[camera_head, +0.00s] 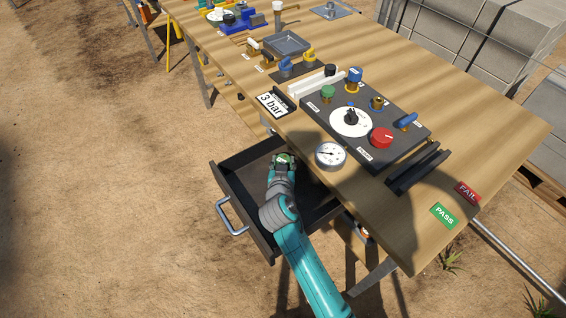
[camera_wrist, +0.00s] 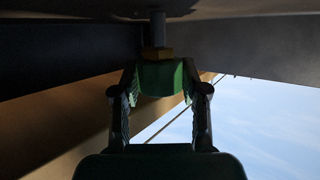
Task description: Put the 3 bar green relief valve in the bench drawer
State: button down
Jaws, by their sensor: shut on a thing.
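My gripper (camera_wrist: 160,74) is shut on a green relief valve (camera_wrist: 161,80) in the wrist view, one finger on each side of its green cap. A brass collar and a grey stem show beyond the cap, by a dark surface. In the head view my arm reaches over the open bench drawer (camera_head: 238,198), with its end above the dark interior near the bench edge. I cannot tell whether the stem touches the drawer.
The wooden bench (camera_head: 480,135) overhangs the drawer's inner side. The drawer handle (camera_head: 231,218) faces the open sandy ground.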

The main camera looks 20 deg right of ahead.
jog(key=shift+f, duration=0.4)
jog(key=shift+s+f, duration=0.2)
jog(key=shift+f, duration=0.15)
jog(key=c, duration=0.6)
grip_release()
jog(key=shift+f, duration=0.15)
jog(key=shift+r, duration=0.4)
jog(key=v, duration=0.7)
jog(key=shift+a+r, duration=0.1)
jog(key=shift+r, duration=0.35)
